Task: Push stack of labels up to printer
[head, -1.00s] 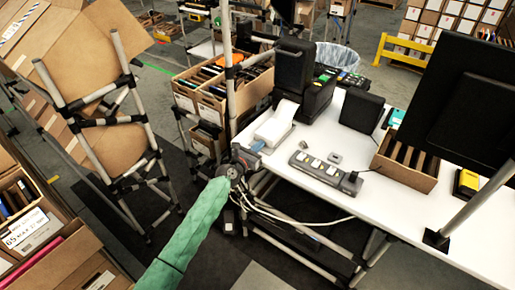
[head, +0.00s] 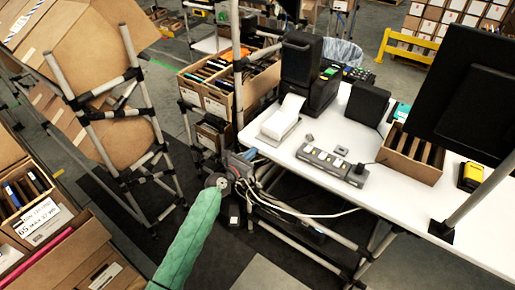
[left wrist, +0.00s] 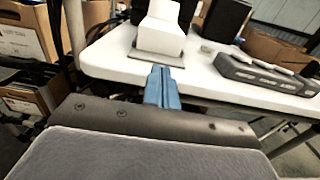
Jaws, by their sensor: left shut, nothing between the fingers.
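The white stack of labels (head: 289,108) lies on a flat grey-white base (head: 277,126) near the table's left corner. In the left wrist view the stack (left wrist: 162,36) stands beyond the fingers. The black printer (head: 321,92) is just behind the stack in the head view. My left gripper (head: 248,155) is at the table's near-left corner, short of the stack and not touching it. Its blue fingers (left wrist: 164,80) are shut with nothing between them. My right gripper is out of view.
A grey power strip (head: 331,165) lies right of the stack. A carton with dividers (head: 413,155) and a yellow device (head: 471,176) are farther right on the white table (head: 397,200). Cables and a metal post (head: 237,70) are close to my left gripper.

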